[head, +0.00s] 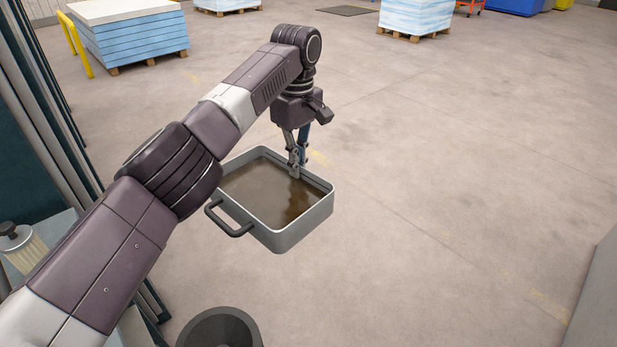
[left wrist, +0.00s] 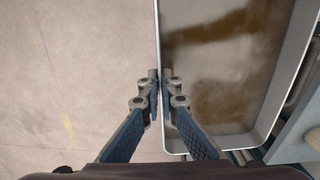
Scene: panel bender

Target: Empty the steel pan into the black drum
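The steel pan (head: 285,237) is a grey rectangular tray with brown, murky liquid (head: 262,190) in it and a dark bar handle (head: 230,222) on its near left side. My left gripper (head: 294,170) reaches down at the pan's far side. In the left wrist view my left gripper (left wrist: 160,78) has one finger on each side of the steel pan's wall (left wrist: 175,148), closed on it. The pan looks roughly level and appears to be off the floor. The black drum (head: 220,330) shows at the bottom edge, nearer than the pan and partly cut off. My right gripper is out of view.
A dark machine frame (head: 45,100) runs along the left, with a capped container (head: 20,245) beside it. Pallets of blue-white sheets (head: 130,35) stand at the back. A grey surface (head: 598,300) edges the right. The floor to the pan's right is clear.

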